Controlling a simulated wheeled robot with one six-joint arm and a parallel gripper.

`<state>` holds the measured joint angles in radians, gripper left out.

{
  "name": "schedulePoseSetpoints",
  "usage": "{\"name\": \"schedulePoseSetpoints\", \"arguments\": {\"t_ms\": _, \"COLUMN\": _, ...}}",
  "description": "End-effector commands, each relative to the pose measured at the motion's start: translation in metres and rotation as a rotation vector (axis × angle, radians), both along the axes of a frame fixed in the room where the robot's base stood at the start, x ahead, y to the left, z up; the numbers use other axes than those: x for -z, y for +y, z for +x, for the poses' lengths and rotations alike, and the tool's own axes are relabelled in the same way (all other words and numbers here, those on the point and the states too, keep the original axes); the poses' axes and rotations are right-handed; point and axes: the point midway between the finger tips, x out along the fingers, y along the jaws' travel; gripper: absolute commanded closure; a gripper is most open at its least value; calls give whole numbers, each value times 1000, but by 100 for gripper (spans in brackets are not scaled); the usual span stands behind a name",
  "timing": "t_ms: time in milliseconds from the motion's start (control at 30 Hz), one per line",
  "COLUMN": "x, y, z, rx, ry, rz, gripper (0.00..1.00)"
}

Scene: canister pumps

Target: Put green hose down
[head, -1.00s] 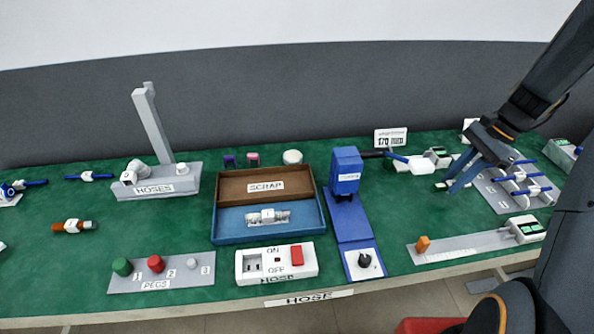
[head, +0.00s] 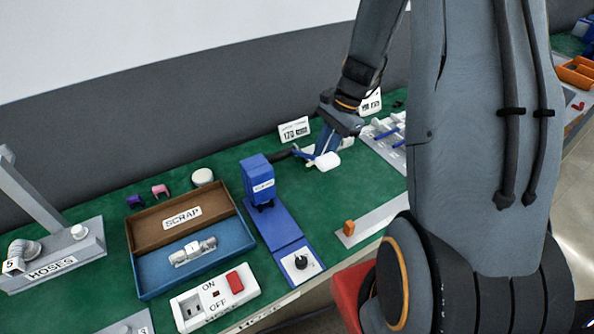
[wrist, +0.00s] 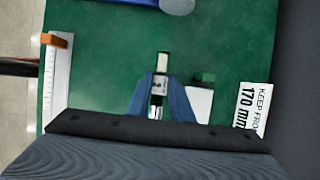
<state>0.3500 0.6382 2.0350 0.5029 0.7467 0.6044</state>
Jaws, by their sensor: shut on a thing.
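My gripper (wrist: 160,98) has its blue fingers shut on a short piece with a pale green end and a silver, banded middle, the green hose (wrist: 162,62). In the wrist view it lies upright between the fingertips, over green bench top; I cannot tell whether it touches the bench. The hose is hidden there.
A white block with a green top (wrist: 200,100) is close to the right finger. A "170 mm" sign (head: 294,131) stands behind. The blue post (head: 259,180), scrap tray (head: 133,225) and hoses stand (head: 88,246) are left. Green bench lies bare before the gripper.

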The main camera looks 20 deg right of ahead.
Motion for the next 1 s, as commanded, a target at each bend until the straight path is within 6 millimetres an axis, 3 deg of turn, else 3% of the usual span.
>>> {"name": "schedulePoseSetpoints", "arguments": {"t_ms": 200, "x": -2, "y": 51, "z": -11, "rx": -4, "ry": 2, "rz": 1, "gripper": 100}}
{"name": "schedulePoseSetpoints", "arguments": {"t_ms": 333, "x": -1, "y": 69, "z": -14, "rx": -1, "ry": 1, "rz": 1, "gripper": 100}}
{"name": "schedulePoseSetpoints", "arguments": {"t_ms": 500, "x": 3, "y": 76, "z": -16, "rx": 0, "ry": 2, "rz": 1, "gripper": 100}}
{"name": "schedulePoseSetpoints", "arguments": {"t_ms": 800, "x": 33, "y": 76, "z": -16, "rx": 0, "ry": 2, "rz": 1, "gripper": 100}}
{"name": "schedulePoseSetpoints", "arguments": {"t_ms": 1000, "x": 36, "y": 75, "z": -15, "rx": 0, "ry": 0, "rz": 0, "gripper": 100}}
